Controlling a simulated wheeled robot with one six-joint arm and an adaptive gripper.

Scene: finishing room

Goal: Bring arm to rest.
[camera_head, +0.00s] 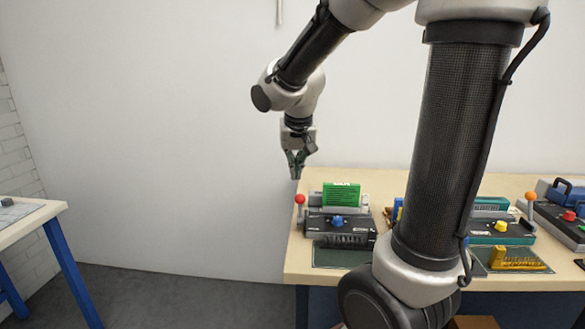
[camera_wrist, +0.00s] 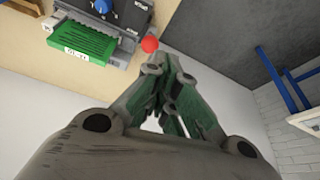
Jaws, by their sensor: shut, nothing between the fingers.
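My gripper (camera_head: 296,172) hangs pointing down in the air in the head view, above the left end of the workbench. It is shut and empty. In the wrist view my gripper (camera_wrist: 172,65) shows its fingers together, with the red ball knob (camera_wrist: 150,44) appearing just beyond the tips. My arm reaches in from the upper right and bends down at the wrist. The nearest machine is a black one (camera_head: 340,229) with a blue knob, a green block (camera_head: 342,195) and the red ball knob (camera_head: 300,199). My gripper is apart from it.
The workbench (camera_head: 390,180) bears more machines, one teal (camera_head: 500,234) with a yellow knob and another at the far right (camera_head: 562,222). My arm hides part of the bench. A white table with blue legs (camera_head: 22,223) stands at the left, with open floor between.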

